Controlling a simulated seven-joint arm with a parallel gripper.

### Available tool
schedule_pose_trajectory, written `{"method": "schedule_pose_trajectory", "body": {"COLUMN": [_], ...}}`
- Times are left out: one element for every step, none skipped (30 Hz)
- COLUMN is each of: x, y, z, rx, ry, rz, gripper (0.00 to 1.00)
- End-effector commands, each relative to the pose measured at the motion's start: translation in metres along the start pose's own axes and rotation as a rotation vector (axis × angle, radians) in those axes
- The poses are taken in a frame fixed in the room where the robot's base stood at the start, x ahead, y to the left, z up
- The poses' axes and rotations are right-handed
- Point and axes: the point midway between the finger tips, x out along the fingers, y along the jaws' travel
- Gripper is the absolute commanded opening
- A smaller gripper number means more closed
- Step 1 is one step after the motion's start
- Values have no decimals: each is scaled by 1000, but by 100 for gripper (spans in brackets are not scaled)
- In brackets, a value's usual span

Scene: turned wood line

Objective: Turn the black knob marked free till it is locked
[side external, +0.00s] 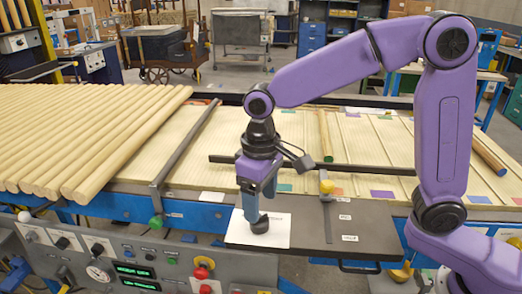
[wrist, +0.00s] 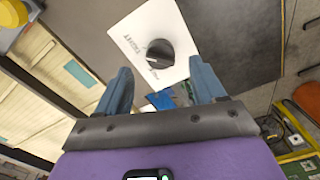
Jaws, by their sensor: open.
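The black knob (wrist: 159,54) is round with a raised grip and sits on a white plate (wrist: 152,22). Small print stands beside it, too blurred to read surely, so its setting is unclear. In the side view the knob (side external: 260,225) is low on its plate (side external: 278,236), on a dark panel. My gripper (side external: 252,214) is pointed down right at the knob, its fingers covering part of it. In the wrist view my gripper (wrist: 160,68) is open, one blue-grey finger to each side and the knob between and beyond the tips. I cannot tell whether they touch it.
The dark panel (side external: 365,235) carries a yellow-topped lever (side external: 327,188) and small labels right of the plate. Wooden rods (side external: 85,135) lie on the left. A control console (side external: 140,262) with buttons stands in front. A dark bar (side external: 310,164) crosses behind my gripper.

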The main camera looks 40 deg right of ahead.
Motion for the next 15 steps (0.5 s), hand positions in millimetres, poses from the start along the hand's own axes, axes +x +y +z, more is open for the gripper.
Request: {"method": "schedule_pose_trajectory", "body": {"x": [-13, -19, -27, -34, -40, -48, -55, -61, -70, -76, -81, -89, -94, -98, -104], "y": [0, 0, 0, 0, 0, 0, 0, 0, 0, 0, 0, 0, 0, 0, 0], "z": [0, -1, -1, -1, 0, -1, -1, -1, 0, -1, -1, -1, -1, 0, -1], "rx": [0, 0, 0, 1, 0, 0, 0, 0, 0, 1, 1, 1, 1, 1, 2], "ry": [6, 6, 6, 6, 6, 5, 5, 5, 5, 5, 4, 4, 4, 3, 3], "rz": [-2, -2, -2, -2, -2, -1, -2, -2, -2, -1, -1, -1, -1, -1, -1], "gripper": [69, 69, 69, 69, 69, 69, 69, 69, 69, 69, 69, 69, 69, 69, 69]}}
